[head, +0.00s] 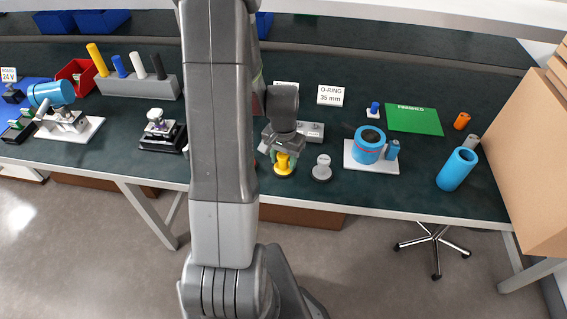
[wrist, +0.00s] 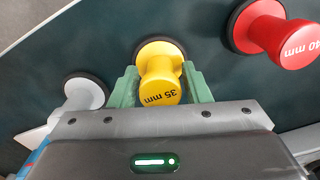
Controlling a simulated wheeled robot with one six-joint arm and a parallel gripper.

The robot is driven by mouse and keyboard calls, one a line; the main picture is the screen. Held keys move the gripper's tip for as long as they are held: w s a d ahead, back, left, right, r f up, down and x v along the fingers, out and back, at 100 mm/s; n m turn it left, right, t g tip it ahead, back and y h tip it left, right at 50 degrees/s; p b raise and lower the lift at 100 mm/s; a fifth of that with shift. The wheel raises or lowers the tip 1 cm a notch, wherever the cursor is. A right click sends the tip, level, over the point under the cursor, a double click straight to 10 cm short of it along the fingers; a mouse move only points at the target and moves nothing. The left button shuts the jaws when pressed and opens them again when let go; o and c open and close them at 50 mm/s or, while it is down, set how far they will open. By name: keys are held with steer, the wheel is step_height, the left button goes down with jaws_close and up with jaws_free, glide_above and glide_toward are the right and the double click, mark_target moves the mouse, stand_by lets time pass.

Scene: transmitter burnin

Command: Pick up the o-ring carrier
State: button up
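The yellow o-ring carrier (head: 283,165) is a short knob on a wider base with a black ring. In the wrist view the carrier (wrist: 160,85) reads "35 mm" on its top. It stands upright on the dark green bench. My gripper (head: 285,156) is right above it, pointing down. In the wrist view my gripper's green fingers (wrist: 161,75) stand apart on either side of the yellow stem. They look very close to it, and I see no clear grip on it.
A grey carrier (head: 322,168) stands just right of the yellow one. A red "40 mm" carrier (wrist: 275,30) shows in the wrist view. An "O-RING 35 mm" sign (head: 330,96) stands behind. A blue ring-shaped part on a white plate (head: 384,168) is further right, with a blue cylinder (head: 457,169) beyond.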

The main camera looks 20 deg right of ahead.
steer(key=c, duration=0.7)
